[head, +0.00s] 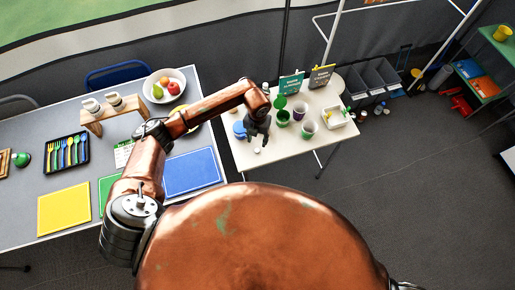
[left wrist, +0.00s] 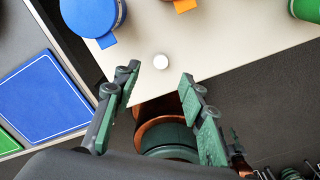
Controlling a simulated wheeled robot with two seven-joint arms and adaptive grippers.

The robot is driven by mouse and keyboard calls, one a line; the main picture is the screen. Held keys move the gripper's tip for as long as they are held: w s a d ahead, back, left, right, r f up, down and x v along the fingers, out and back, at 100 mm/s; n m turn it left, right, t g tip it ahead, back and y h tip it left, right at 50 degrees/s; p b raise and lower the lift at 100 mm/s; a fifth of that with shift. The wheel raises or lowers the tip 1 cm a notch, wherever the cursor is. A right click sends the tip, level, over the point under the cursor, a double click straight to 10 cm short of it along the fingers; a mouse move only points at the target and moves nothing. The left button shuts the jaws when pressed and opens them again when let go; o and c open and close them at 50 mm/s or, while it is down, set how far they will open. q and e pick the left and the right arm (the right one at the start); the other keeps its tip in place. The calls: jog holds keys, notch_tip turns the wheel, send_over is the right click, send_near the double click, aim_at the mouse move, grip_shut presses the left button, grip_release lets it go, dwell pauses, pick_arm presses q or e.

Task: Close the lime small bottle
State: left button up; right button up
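My left gripper (head: 258,138) hangs over the near part of the small cream table (head: 277,151). In the left wrist view its two fingers (left wrist: 158,84) are apart with nothing between them. A small round white piece (left wrist: 160,62), perhaps a cap, is on the table just beyond the fingertips; it also shows in the head view (head: 257,150). I cannot pick out the lime small bottle for sure. A green container (head: 283,118) stands farther back on that table, with a green disc (head: 281,102) beside it. My right gripper is not in view.
A blue round container (head: 239,129) stands left of the gripper. The grey table (head: 30,187) at left holds coloured mats, cutlery and a fruit bowl (head: 165,86).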

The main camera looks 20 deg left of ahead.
aim_at(257, 150)
pick_arm(q)
jog(key=shift+s+d+f, duration=0.1)
jog(key=shift+f, duration=1.2)
jog(key=shift+f, duration=2.65)
jog(key=shift+c, duration=0.5)
jog(key=c, duration=0.6)
